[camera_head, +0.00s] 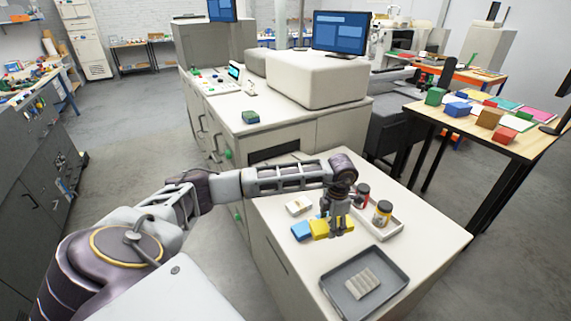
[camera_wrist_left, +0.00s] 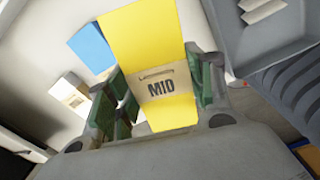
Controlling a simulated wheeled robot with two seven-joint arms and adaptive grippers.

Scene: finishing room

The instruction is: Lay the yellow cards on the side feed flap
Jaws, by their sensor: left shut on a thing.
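The yellow cards (camera_head: 319,229) are a stack with a brown band that reads like "M10" in the left wrist view (camera_wrist_left: 146,40). My left gripper (camera_head: 338,230) is shut on them above the light cabinet top. Its green finger pads (camera_wrist_left: 160,95) lie on both sides of the stack. I cannot tell in the head view whether the stack touches the cabinet top. I cannot clearly pick out the side feed flap; a dark opening (camera_head: 274,151) shows in the front of the large light machine (camera_head: 314,79). My right gripper is not in view.
A blue pack (camera_head: 301,231) and a white pack (camera_head: 299,205) lie beside the yellow cards. A dark tray (camera_head: 337,294) with a grey ribbed piece is at the front. A light tray (camera_head: 390,225) with jars is to the right. A wooden table (camera_head: 465,125) holds colored boxes.

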